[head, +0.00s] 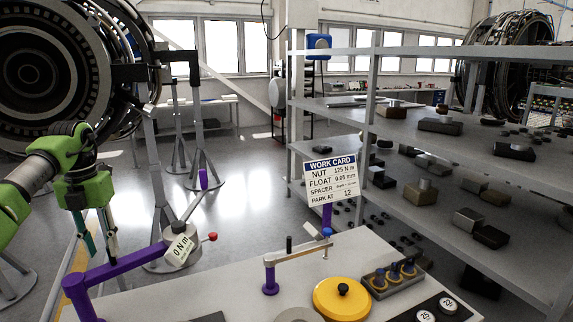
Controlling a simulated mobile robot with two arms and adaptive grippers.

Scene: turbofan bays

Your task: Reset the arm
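A purple arm (125,266) reaches from an upright purple post (78,298) at the bench's left end to a grey cylinder (185,240). The cylinder carries a tag reading "0 N m" (179,250), a slanted grey lever and a red knob (212,237). A smaller arm (293,252) spans between a short purple post (270,280) and the work card's stand. My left gripper (97,246) hangs at the left, fingers pointing down and apart, with nothing seen between them. It is up and left of the purple arm, not touching it. My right gripper is out of view.
The bench (225,285) holds a yellow disc (342,298), a tray of rings (395,277) and numbered discs (447,304). A work card (331,180) stands behind. Grey shelves (440,195) with blocks fill the right. A large engine (65,70) is at upper left.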

